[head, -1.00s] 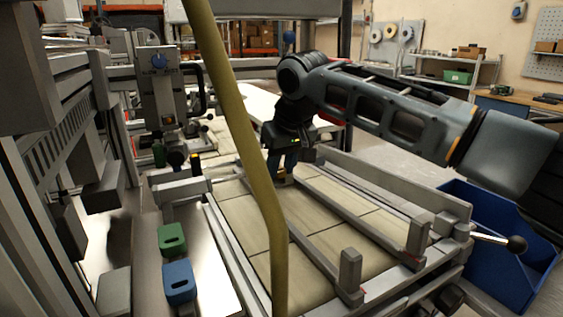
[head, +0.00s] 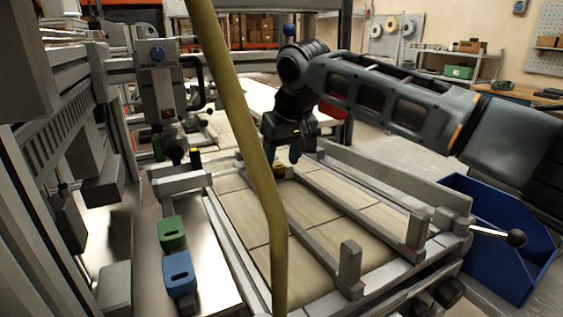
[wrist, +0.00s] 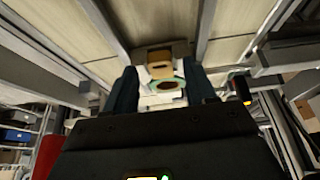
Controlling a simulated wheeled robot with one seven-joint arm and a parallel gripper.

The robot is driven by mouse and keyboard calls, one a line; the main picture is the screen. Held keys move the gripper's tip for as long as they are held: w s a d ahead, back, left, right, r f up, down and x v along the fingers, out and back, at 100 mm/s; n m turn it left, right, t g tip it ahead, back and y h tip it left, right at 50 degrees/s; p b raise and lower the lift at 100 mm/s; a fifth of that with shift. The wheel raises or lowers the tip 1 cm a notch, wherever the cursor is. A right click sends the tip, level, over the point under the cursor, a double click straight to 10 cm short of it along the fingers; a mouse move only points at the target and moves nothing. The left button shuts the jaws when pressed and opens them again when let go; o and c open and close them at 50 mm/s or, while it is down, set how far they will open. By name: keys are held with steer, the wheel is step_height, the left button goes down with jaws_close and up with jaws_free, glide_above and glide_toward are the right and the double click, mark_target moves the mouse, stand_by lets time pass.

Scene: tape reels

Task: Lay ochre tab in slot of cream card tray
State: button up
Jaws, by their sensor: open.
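My gripper (head: 291,152) is open and empty, a little above the far end of the beige tiled bed in the head view. In the wrist view its two dark fingers (wrist: 163,88) stand apart. The ochre tab (head: 284,171) is a small piece just below the fingers; it also shows in the wrist view (wrist: 160,69), beyond the fingertips and against a pale block (wrist: 154,54), which may be the cream card tray. A pale green ring-shaped piece (wrist: 167,86) shows between the fingers. How the tab sits in any slot is too small to tell.
Grey rails (head: 325,210) with upright posts cross the bed. An olive hose (head: 243,125) crosses the head view. A blue bin (head: 500,240) stands at right.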

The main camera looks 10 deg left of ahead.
steer(key=v, duration=1.2)
steer(key=shift+w, duration=0.1)
stand_by(1.0)
